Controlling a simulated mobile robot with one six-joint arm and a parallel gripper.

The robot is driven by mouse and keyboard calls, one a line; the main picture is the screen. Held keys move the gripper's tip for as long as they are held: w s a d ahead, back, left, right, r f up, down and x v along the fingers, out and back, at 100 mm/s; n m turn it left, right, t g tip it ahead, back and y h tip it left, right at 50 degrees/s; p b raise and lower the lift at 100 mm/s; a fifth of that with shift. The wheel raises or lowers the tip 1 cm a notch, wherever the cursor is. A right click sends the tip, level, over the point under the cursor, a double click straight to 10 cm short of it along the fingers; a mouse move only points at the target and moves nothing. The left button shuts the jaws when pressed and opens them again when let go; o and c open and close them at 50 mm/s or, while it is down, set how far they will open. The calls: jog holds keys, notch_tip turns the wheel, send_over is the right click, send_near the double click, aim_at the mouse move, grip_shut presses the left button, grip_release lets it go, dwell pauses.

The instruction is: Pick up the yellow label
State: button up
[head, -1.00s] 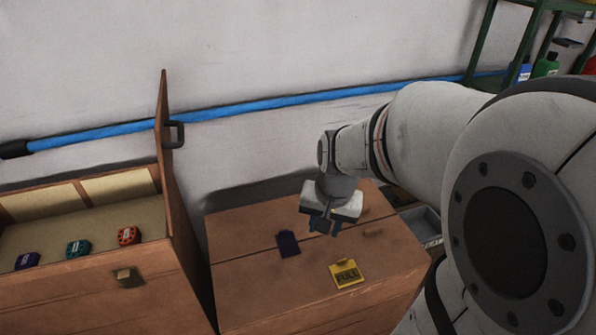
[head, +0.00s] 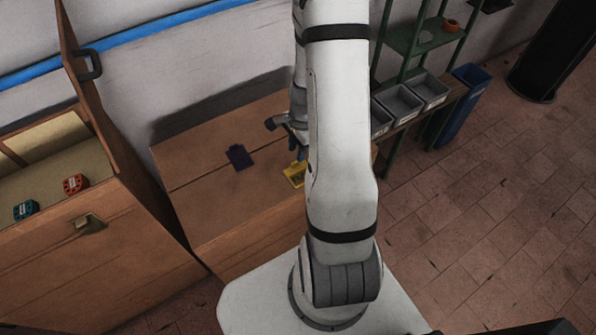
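The yellow label (head: 293,173) lies on the wooden cabinet top, right of a dark purple label (head: 240,157). Its right part is hidden behind my arm. My gripper (head: 298,152) is beside or just above the yellow label, mostly hidden by my arm. I cannot tell whether its fingers are open or shut, or whether they touch the label.
An open wooden chest (head: 112,215) stands at the left with its lid raised, holding a teal object (head: 26,209) and a red object (head: 76,184). A green shelf rack (head: 410,48) with grey bins (head: 398,103) and a blue bin (head: 462,100) stand at the right. The tiled floor is clear at the right.

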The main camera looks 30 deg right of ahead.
aim_at(295, 162)
jog(key=shift+s+a+f, duration=0.1)
jog(key=shift+a+f, duration=0.1)
jog(key=shift+f, duration=0.95)
jog(key=shift+a+f, duration=0.2)
jog(key=shift+f, duration=0.95)
jog(key=shift+c, duration=0.4)
grip_shut()
